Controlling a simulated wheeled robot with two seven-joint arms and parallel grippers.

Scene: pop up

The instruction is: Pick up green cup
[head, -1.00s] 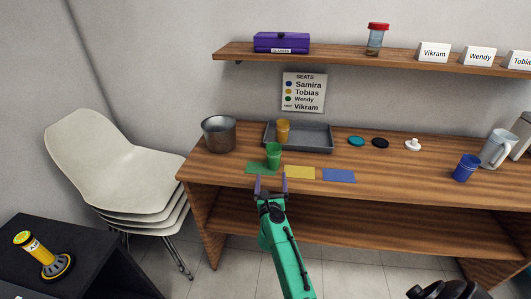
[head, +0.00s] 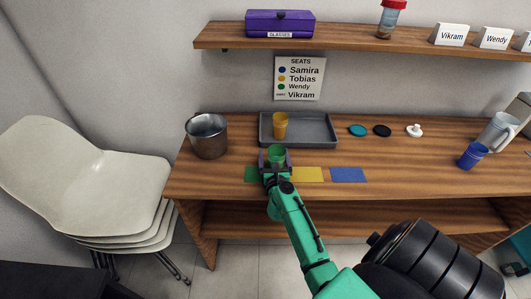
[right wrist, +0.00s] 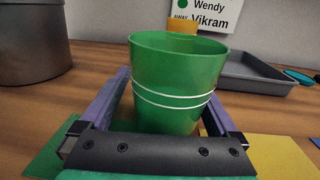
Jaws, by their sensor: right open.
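The green cup (head: 277,153) stands upright on the wooden table, on or at the edge of the green mat (head: 252,174). It has two thin white bands in the right wrist view (right wrist: 178,80). My right gripper (head: 275,157) is open, with one purple finger on each side of the cup, seen also in the right wrist view (right wrist: 168,95). I cannot tell whether the fingers touch it. The gripper hides part of the cup's lower side. My left gripper is not in view.
A metal pot (head: 208,138) stands left of the cup. Behind is a grey tray (head: 312,128) with a yellow cup (head: 280,125). Yellow (head: 308,174) and blue (head: 348,175) mats lie right. A blue cup (head: 472,156) and a pitcher (head: 497,132) stand far right. A shelf (head: 345,38) runs above.

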